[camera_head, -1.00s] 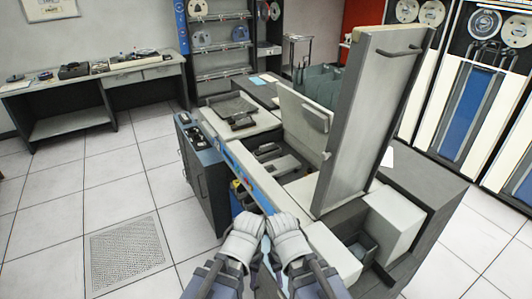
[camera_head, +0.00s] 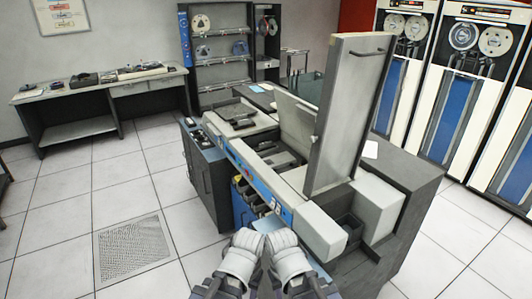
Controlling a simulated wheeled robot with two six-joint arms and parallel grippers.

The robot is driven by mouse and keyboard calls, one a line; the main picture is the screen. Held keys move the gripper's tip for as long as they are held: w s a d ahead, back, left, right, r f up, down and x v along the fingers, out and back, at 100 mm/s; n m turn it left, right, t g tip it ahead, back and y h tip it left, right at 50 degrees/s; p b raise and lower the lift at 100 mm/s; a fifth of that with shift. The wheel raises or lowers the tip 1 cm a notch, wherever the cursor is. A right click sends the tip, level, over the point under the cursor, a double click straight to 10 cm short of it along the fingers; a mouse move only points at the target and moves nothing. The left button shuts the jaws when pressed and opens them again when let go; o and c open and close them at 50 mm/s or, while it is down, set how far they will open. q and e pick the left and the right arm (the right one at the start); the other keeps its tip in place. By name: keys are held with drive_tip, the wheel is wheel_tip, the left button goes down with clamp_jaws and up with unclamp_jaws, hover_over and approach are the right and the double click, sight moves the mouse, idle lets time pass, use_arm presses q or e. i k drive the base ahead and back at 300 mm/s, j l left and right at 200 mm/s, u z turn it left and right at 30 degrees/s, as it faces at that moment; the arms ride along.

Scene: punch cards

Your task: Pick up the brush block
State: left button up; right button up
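I cannot pick out the brush block with certainty. Small dark and grey parts (camera_head: 283,160) lie inside the open bay of the grey card machine (camera_head: 255,180), under its raised cover (camera_head: 347,110). My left gripper (camera_head: 245,243) and my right gripper (camera_head: 282,241) are side by side at the bottom centre, in front of the machine's near side. They are apart from the parts in the bay. Both have pale, glove-like ends, and their fingertips are too unclear to show whether they are open. I see nothing held in them.
A low dark cabinet (camera_head: 207,170) adjoins the machine's left end. A grey desk (camera_head: 60,98) with equipment stands along the left wall. Shelves with reels (camera_head: 222,50) are at the back, and tape units (camera_head: 460,90) at the right. The tiled floor at left is clear around a vent (camera_head: 132,248).

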sight(268, 145)
drive_tip(key=z, duration=2.45)
drive_tip(key=k+j, duration=0.1)
drive_tip(key=j, duration=0.8)
drive_tip(key=k+j, duration=0.1)
drive_tip(key=j, duration=1.7)
drive_tip(key=k+j, duration=0.15)
drive_tip(key=j, duration=0.75)
drive_tip(key=k+j, duration=0.1)
drive_tip(key=j, duration=0.8)
drive_tip(key=k+j, duration=0.1)
drive_tip(key=j, duration=0.8)
